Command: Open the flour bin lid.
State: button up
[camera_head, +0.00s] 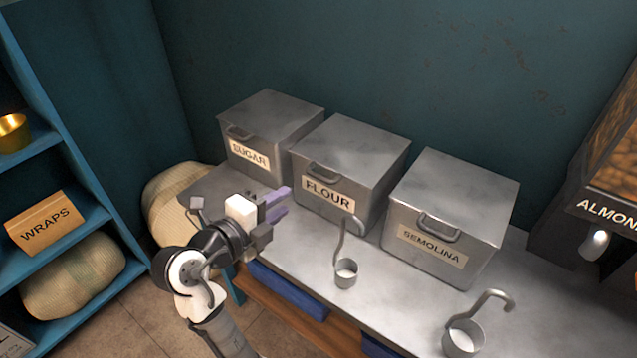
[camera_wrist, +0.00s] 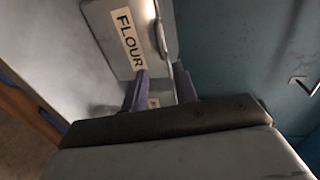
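The flour bin (camera_head: 352,158) is a grey metal box with a FLOUR label and a handle (camera_head: 322,173) on its front; its lid looks closed. It stands between the sugar bin (camera_head: 273,120) and the semolina bin (camera_head: 455,205). In the wrist view the flour bin (camera_wrist: 104,22) is at the top, with its handle (camera_wrist: 161,38) beyond my fingertips. My gripper (camera_head: 288,199) is left of the flour bin's front and in front of the sugar bin. Its two purple fingers are apart, with nothing held between them, and do not appear to touch the handle.
A metal counter (camera_head: 395,300) carries the bins. A ladle-like scoop (camera_head: 346,272) stands in front of the flour bin, and another scoop (camera_head: 463,338) is at the front right. An almond dispenser (camera_head: 600,190) is at the right. Blue shelves (camera_head: 75,165) stand at the left.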

aim_at(319, 178)
jog(key=p+x, duration=0.3)
jog(key=x, duration=1)
jog(key=shift+w+d+f, duration=0.1)
jog(key=shift+w+d, duration=0.1)
jog(key=shift+w, duration=0.1)
grip_shut()
